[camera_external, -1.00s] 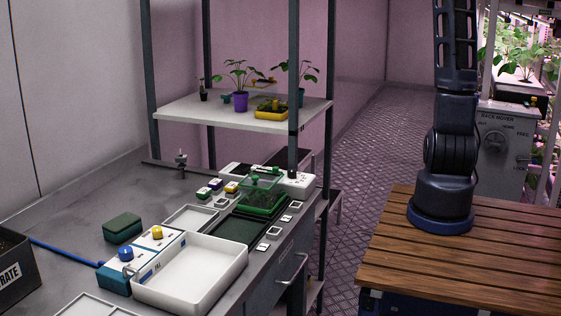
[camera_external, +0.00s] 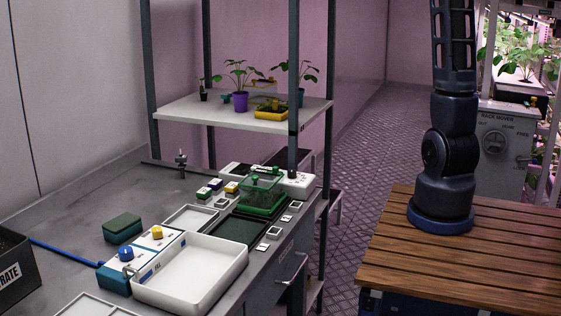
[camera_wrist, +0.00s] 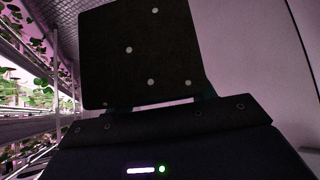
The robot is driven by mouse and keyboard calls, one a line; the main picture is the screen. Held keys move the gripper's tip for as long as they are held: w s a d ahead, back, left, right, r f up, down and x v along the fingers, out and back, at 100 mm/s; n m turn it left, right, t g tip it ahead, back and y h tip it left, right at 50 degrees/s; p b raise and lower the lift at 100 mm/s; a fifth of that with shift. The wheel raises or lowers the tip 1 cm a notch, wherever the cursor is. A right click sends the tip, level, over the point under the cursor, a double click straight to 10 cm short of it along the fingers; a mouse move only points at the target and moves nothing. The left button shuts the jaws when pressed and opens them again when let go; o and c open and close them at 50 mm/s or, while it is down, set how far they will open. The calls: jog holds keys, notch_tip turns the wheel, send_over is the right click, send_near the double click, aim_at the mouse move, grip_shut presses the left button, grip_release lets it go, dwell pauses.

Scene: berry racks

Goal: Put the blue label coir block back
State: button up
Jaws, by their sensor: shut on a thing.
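My gripper (camera_wrist: 150,103) shows in the wrist view, its dark body with small lights along the bottom. It is shut on a dark, flat-faced block with several pale specks (camera_wrist: 140,55), which looks like the coir block. The block fills the upper middle of that view, slightly tilted. No blue label shows on its visible face, and most of the fingers are hidden behind it. In the external view my gripper and the held block are out of frame.
The bench (camera_external: 75,205) holds a white tray (camera_external: 205,290), a green covered box (camera_external: 262,197), small colour-topped blocks and a dark green block (camera_external: 122,228). A shelf (camera_external: 185,110) with potted plants stands behind. A dark crate (camera_external: 18,285) is at the left edge. Wooden slats (camera_external: 480,270) surround my base.

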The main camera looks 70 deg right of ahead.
jog(key=s+a+f+n, duration=0.1)
jog(key=a+f, duration=0.1)
jog(key=f, duration=1.3)
jog(key=s+a+f+n+t+y, duration=0.1)
jog(key=a+f, duration=0.2)
jog(key=f, duration=1.2)
jog(key=shift+a+f+n+t, duration=0.2)
jog(key=shift+n+t, duration=0.1)
jog(key=shift+n, duration=0.1)
jog(key=shift+s+f, duration=0.1)
jog(key=shift+f, duration=0.05)
